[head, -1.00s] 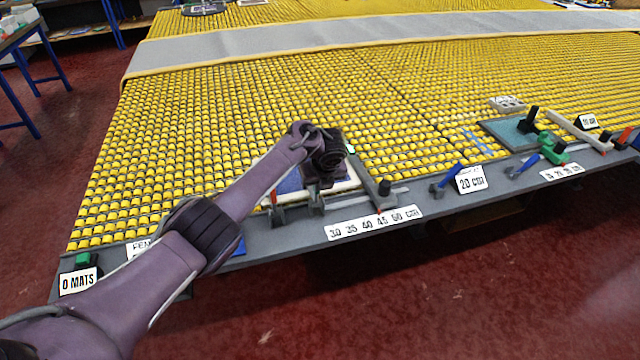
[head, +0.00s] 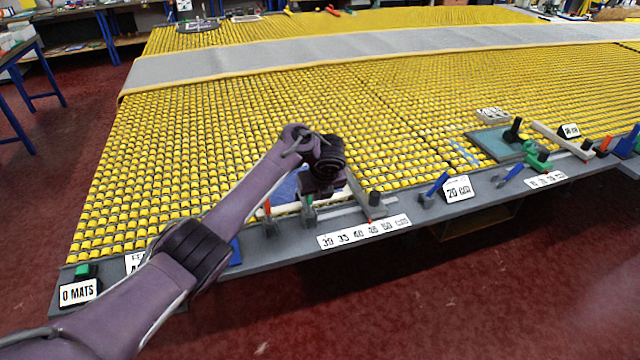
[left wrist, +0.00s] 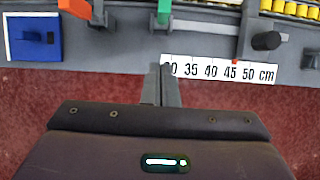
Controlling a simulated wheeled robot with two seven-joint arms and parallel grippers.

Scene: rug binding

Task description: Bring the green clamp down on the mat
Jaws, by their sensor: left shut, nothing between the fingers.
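A green clamp (left wrist: 164,12) is at the top edge of the left wrist view, partly cut off. In the head view, its small green part (head: 308,198) shows just below my left gripper (head: 320,186), by the table's front edge. The fingers (left wrist: 161,70) are shut and empty, apart from the clamp and over the front edge beside the scale label. A blue mat (head: 287,187) is partly hidden behind my arm. I cannot tell whether the clamp touches it. Another green clamp (head: 537,155) stands at the right, by a teal mat (head: 488,141). My right gripper is not in view.
An orange-tipped clamp (left wrist: 78,8) stands left of the green one, and a fence with a black knob (left wrist: 267,41) to the right. A blue block (left wrist: 33,39) lies further left. Yellow rollers (head: 230,130) cover the table. The floor in front is clear.

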